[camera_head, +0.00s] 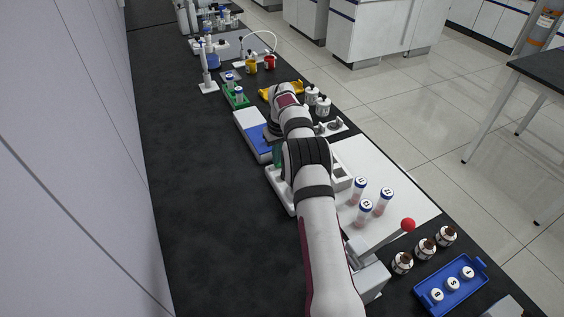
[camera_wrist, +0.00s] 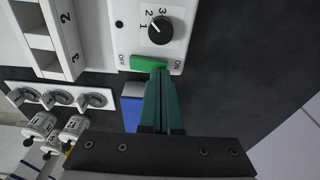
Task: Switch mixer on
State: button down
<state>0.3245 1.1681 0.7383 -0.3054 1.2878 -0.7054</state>
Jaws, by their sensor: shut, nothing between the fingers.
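The mixer's white control panel (camera_wrist: 175,10) is at the top of the wrist view. It carries a black dial (camera_wrist: 160,31) marked 1, 2, 3 and a green switch (camera_wrist: 146,62) between the labels OFF and ON. My gripper (camera_wrist: 162,76) has its green fingers closed together. Their tips are at the lower edge of the switch, toward its ON side. I cannot tell whether they touch it, and they hide a little of it. The switch's position is unclear. In the head view my arm hides most of my gripper (camera_head: 278,156) and the panel.
A white numbered rack (camera_wrist: 52,40) is left of the panel. A row of round holders (camera_wrist: 60,98) and several white bottles (camera_wrist: 40,125) lie below it. Capped tubes (camera_head: 365,211), brown bottles (camera_head: 402,262) and a blue tray (camera_head: 450,287) are near my arm. The left bench is clear.

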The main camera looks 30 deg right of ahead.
jog(key=shift+f, duration=0.45)
jog(key=shift+r, duration=3.5)
jog(key=s+a+r+m, duration=0.2)
jog(key=s+a+r, duration=0.7)
jog(key=r, duration=0.2)
jog(key=s+a+r+m+g+y, duration=0.1)
jog(key=s+a+r, duration=0.1)
jog(key=s+a, duration=0.35)
jog(key=s+a+r, duration=0.2)
jog(key=s, duration=0.6)
jog(key=s+a+f+m, duration=0.1)
jog(key=s+a+f, duration=0.1)
jog(key=s, duration=0.8)
jog(key=s+a+f+m+g, duration=0.1)
jog(key=s+a+f, duration=0.2)
jog(key=s, duration=0.8)
jog(key=shift+s+f+m+y, duration=0.15)
jog(key=shift+f+m+y, duration=0.15)
jog(key=shift+f+y, duration=0.1)
